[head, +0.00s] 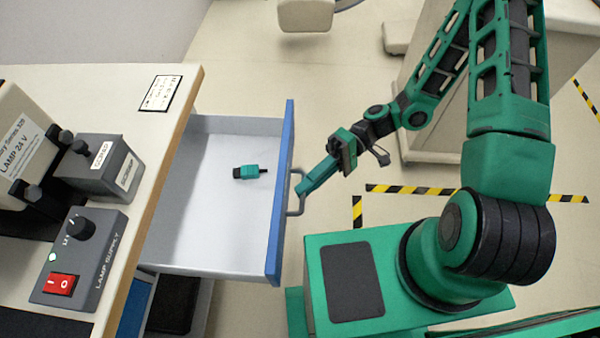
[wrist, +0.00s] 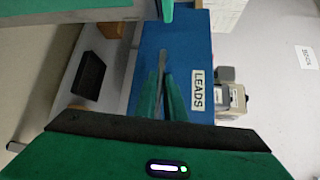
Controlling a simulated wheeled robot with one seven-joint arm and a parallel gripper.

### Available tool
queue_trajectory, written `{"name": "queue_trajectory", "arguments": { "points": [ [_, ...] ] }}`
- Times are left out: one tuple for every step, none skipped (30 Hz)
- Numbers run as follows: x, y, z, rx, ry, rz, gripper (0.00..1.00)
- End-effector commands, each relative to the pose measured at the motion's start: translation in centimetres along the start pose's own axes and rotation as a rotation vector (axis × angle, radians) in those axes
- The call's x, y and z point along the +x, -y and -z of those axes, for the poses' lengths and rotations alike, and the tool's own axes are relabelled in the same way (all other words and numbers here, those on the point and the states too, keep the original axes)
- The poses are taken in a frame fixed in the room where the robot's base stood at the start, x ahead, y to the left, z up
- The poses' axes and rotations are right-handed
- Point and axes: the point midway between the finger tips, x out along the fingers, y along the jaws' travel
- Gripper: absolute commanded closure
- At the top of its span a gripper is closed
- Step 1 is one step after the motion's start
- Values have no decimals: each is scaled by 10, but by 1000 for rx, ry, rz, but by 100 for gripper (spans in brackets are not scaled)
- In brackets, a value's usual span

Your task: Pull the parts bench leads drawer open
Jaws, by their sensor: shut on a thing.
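The leads drawer (head: 240,125) stands well out from the bench in the head view, with a blue front and a pale grey inside. A small green and black plug (head: 250,172) lies on its floor. The grey handle (head: 291,200) is on the outer face of the front. My gripper (head: 301,188) is shut on this handle. In the wrist view my fingers (wrist: 165,100) reach the blue drawer front (wrist: 190,50), beside a white label (wrist: 198,90) that reads LEADS. The fingers partly hide the handle there.
The bench top (head: 125,85) carries a lamp supply (head: 80,255) with a red switch and a grey box (head: 105,165). Below the drawer is another compartment with a dark thing (head: 175,300).

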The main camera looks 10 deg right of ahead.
Motion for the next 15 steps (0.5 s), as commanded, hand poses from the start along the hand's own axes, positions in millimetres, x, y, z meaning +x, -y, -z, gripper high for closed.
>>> {"name": "queue_trajectory", "arguments": {
  "points": [
    [-4,-1,3,-8,-10,-5,100],
    [-4,-1,3,-9,-8,-5,100],
    [-4,-1,2,-9,-6,-6,100],
    [-4,-1,1,-9,-5,-6,100],
    [-4,-1,1,-9,-4,-6,100],
    [-4,-2,0,-10,-3,-6,100],
    [-4,-2,0,-10,-2,-6,100],
    [-4,-2,0,-10,-2,-6,100],
    [-4,-2,0,-10,-2,-7,100],
    [-4,-2,0,-10,-2,-7,100],
    [-4,-2,0,-10,-2,-7,100],
    [-4,-2,0,-10,-2,-7,100],
    [-4,-2,1,-11,-2,-7,100],
    [-4,-1,1,-11,-2,-7,100],
    [-3,-1,1,-11,-2,-7,100]
  ]
}}
